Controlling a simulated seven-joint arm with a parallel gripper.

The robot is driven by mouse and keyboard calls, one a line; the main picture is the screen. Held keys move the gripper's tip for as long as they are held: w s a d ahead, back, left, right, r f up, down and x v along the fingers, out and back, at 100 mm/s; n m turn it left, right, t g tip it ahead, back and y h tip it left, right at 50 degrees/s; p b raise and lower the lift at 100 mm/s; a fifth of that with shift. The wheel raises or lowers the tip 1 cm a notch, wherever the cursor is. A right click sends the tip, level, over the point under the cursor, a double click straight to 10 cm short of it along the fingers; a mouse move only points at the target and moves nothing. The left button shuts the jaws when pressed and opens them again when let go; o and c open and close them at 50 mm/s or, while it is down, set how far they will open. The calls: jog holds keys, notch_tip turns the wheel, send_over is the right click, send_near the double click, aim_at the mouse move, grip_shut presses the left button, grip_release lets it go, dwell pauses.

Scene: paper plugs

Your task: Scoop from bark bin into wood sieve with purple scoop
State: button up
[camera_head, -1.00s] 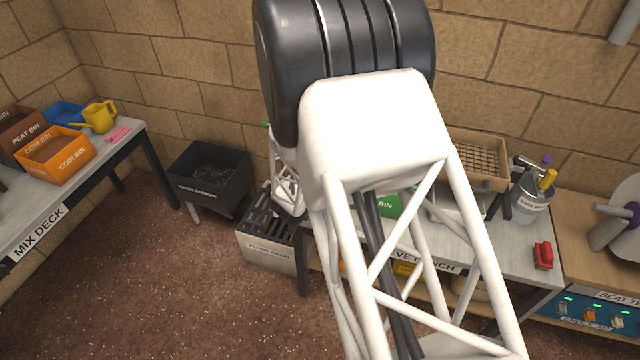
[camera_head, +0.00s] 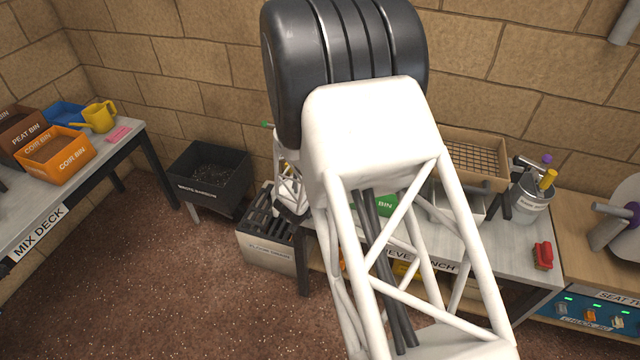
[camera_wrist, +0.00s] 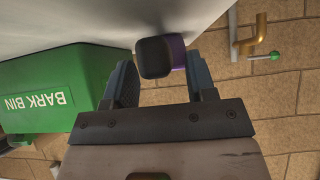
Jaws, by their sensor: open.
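My gripper (camera_wrist: 160,62) is open in the wrist view. A dark block with a purple part (camera_wrist: 178,52) sits between its fingertips, with gaps showing on both sides; it looks like the end of the purple scoop, whose rest is hidden. In the head view the bark bin (camera_head: 384,205) is mostly hidden behind my arm. The wood sieve (camera_head: 475,156), a wooden frame with mesh, is at the back of the bench, right of my arm. My fingers are hidden there.
A metal canister (camera_head: 530,200) with tools stands right of the sieve. A red brush (camera_head: 543,255) lies near the bench's right end. A dark waste barrow (camera_head: 208,178) is left of the bench. The mix deck (camera_head: 40,195) with several bins is far left.

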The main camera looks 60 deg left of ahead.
jog(key=shift+x, duration=1.15)
jog(key=c, duration=0.9)
jog(key=shift+r, duration=2.55)
